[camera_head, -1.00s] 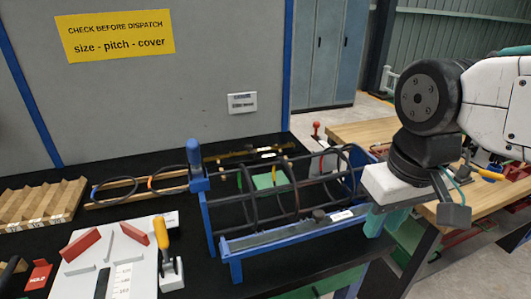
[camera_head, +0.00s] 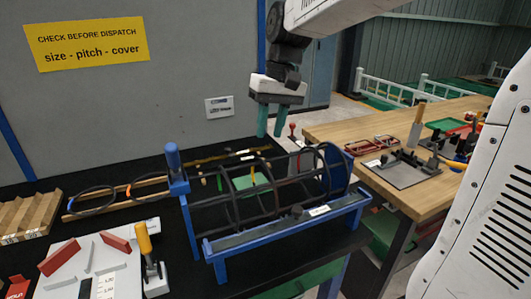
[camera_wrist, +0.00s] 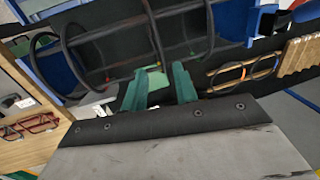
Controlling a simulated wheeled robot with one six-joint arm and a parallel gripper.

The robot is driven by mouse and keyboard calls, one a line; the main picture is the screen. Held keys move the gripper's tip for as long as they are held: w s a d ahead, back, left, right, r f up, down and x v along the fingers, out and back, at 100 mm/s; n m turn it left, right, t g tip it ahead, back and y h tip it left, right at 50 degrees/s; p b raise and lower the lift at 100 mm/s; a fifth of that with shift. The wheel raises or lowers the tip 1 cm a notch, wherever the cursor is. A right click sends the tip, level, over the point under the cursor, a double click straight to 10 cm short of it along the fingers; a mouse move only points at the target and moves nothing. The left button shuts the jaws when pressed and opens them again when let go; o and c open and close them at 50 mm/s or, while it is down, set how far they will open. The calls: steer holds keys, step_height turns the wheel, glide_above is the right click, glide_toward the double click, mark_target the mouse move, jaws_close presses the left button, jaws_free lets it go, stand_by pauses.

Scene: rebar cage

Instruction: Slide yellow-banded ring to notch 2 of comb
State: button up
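The cage of dark long bars and rings (camera_head: 262,188) lies in a blue stand (camera_head: 290,238). A dark ring (camera_wrist: 157,42) with a small yellowish mark near its lower end, apparently the yellow-banded ring, crosses the bars in the wrist view, just beyond my fingers. My gripper (camera_head: 270,134) points down above the back side of the cage, apart from it in the head view. Its two teal fingers (camera_wrist: 160,88) stand apart with nothing between them. A grey bar (camera_head: 265,230) with a knob and white label runs along the stand's front; I cannot make out comb notches or numbers.
A blue upright handle (camera_head: 173,160) stands at the cage's left end and a blue disc (camera_head: 335,167) at its right. Loose rings (camera_head: 95,200) lie on a wooden rack at left. A yellow-handled tool (camera_head: 146,245) stands in front. A wooden table (camera_head: 400,190) stands at right.

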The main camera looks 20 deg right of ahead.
step_height(320, 180, down, 7)
steer(key=a, duration=0.1)
steer(key=shift+a, duration=0.2)
steer(key=shift+r, duration=0.1)
steer(key=shift+d, duration=0.1)
jaws_close()
